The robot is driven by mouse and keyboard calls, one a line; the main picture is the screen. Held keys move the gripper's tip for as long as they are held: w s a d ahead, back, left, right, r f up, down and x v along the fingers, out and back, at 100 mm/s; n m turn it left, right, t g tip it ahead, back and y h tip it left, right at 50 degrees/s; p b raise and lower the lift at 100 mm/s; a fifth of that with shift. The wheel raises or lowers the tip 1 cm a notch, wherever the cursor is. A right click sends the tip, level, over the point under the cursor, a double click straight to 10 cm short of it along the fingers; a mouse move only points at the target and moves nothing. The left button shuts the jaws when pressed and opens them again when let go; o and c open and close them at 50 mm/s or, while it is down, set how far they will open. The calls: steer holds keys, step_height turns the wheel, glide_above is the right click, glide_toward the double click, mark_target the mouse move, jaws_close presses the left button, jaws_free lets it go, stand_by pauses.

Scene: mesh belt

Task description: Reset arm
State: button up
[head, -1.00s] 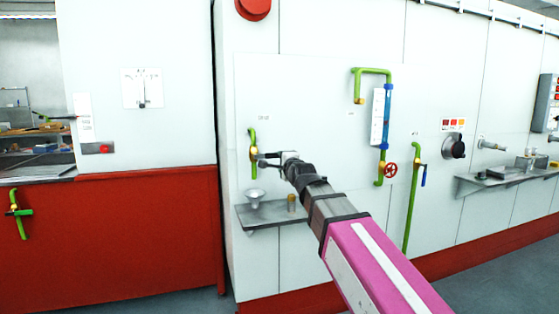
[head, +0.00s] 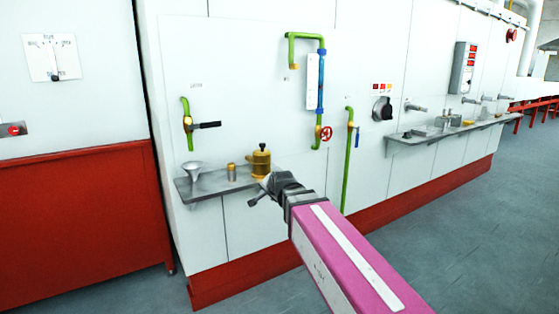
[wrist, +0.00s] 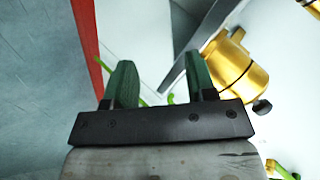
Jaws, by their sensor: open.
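My gripper (head: 262,193) is at the end of my pink and grey arm, in front of the wall shelf in the head view. In the wrist view its two green fingers (wrist: 160,85) stand apart with nothing between them. A brass pot with a dark knob (head: 260,160) stands at the right end of the small grey shelf (head: 205,188), just behind the gripper. A brass vessel (wrist: 235,70) also shows in the wrist view, to the right of the fingers and apart from them.
A metal funnel (head: 191,173) and a small brass cup (head: 231,171) are on the shelf. A green pipe with a dark-handled valve (head: 188,124) is above. A red handwheel (head: 326,133) and a black knob (head: 383,108) are farther right. The floor at right (head: 440,240) is clear.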

steer(key=s+d+f+n+g+h, duration=0.1)
steer(key=s+d+f+n+g, duration=0.2)
steer(key=s+d+f+g, duration=0.2)
steer(key=s+d+f+n+g+h, duration=0.2)
steer(key=s+d+f+g, duration=0.3)
steer(key=s+d+f, duration=0.7)
steer(key=d+f+n, duration=0.1)
steer(key=d+f, duration=0.6)
steer(key=f, duration=0.2)
steer(key=shift+s+n+h, duration=0.15)
steer(key=shift+n+h, duration=0.15)
steer(key=shift+n, duration=0.1)
